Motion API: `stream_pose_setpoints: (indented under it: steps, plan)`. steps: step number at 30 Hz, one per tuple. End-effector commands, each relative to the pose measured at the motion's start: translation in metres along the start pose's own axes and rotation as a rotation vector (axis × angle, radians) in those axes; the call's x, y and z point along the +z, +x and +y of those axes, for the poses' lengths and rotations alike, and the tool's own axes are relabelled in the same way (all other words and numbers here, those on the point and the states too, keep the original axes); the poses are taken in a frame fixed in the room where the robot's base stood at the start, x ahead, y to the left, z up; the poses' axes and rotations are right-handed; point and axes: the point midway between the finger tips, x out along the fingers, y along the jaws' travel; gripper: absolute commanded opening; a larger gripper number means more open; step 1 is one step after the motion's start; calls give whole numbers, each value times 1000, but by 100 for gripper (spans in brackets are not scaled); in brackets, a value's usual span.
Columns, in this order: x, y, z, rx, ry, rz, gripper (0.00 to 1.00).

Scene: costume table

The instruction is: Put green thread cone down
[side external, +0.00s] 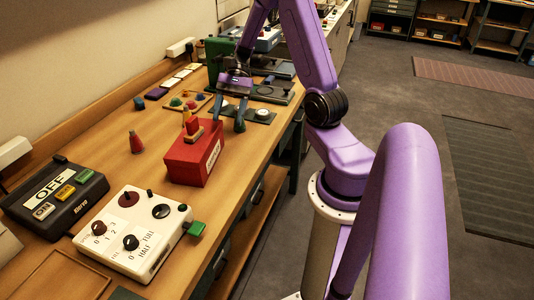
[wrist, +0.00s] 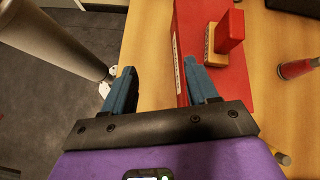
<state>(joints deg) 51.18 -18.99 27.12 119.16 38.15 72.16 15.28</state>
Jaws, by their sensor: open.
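My gripper (side external: 228,122) is open, with its two blue-teal fingers pointing down above the front part of the bench, beyond the red box. In the wrist view, my gripper (wrist: 160,70) has nothing between its fingers, and the bench's front edge and the floor show below. I cannot make out a green thread cone in either view.
The red box (side external: 188,164) with a red block (side external: 193,127) on top stands close to my gripper. A board with coloured knobs (side external: 184,101) lies farther back. A white control panel (side external: 131,232) and a black switch box (side external: 54,197) are nearer. Bare bench (side external: 110,160) surrounds the red cone.

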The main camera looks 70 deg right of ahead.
Motion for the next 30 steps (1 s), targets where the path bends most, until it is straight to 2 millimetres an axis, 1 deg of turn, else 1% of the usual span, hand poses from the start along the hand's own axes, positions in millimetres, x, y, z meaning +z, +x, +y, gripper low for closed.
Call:
stream_pose_setpoints:
  steps: [1,3,8,12,17,21,30]
  plan:
    - [15,11,-1,69,-83,22,58]
    - [34,25,1,160,-196,49,58]
    - [72,53,11,355,-466,107,58]
    - [101,73,26,510,-716,148,58]
    - [130,90,46,665,-1015,187,58]
    - [151,101,65,782,-1288,208,58]
    - [186,115,106,955,-1885,217,58]
